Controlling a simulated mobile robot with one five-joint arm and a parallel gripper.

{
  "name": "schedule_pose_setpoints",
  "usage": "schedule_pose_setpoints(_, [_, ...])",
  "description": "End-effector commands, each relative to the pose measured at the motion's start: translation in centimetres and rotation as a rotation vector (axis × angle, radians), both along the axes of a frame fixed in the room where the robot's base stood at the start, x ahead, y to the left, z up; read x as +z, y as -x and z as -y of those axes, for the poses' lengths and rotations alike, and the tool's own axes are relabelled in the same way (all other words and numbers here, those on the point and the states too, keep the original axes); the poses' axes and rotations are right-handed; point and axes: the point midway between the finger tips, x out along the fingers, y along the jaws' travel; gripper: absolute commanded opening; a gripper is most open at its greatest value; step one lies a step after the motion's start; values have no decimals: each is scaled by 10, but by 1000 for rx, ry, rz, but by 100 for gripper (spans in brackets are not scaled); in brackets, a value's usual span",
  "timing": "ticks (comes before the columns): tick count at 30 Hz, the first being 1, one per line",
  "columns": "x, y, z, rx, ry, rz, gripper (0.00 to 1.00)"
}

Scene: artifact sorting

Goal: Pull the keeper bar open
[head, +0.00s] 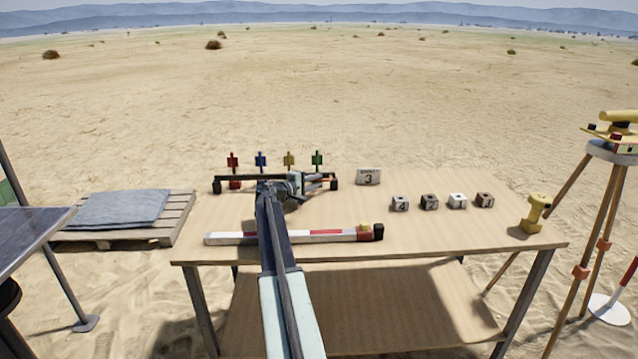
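A long dark bar with dark end blocks, which looks like the keeper bar (228,178), runs along the back left of the table. Red (233,160), blue (261,161), yellow (289,161) and green (317,159) upright pieces stand along it. My arm reaches forward over the table, and my gripper (305,184) is at the right half of this bar. The gripper and arm hide part of the bar. The fingers are too small to tell whether they are open or shut, or whether they touch the bar.
A red-and-white striped bar (325,234) lies near the front edge, passing under my arm. The front right of the table (450,236) is clear.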

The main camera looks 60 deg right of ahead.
Motion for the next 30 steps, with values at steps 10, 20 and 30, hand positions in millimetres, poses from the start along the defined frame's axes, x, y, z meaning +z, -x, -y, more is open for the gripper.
schedule_pose_setpoints(10, [-3, 2, 16, 2, 0, 0, 20])
schedule_pose_setpoints(20, [-3, 2, 15, 2, 0, 0, 0])
schedule_pose_setpoints(30, [-3, 1, 15, 2, 0, 0, 0])
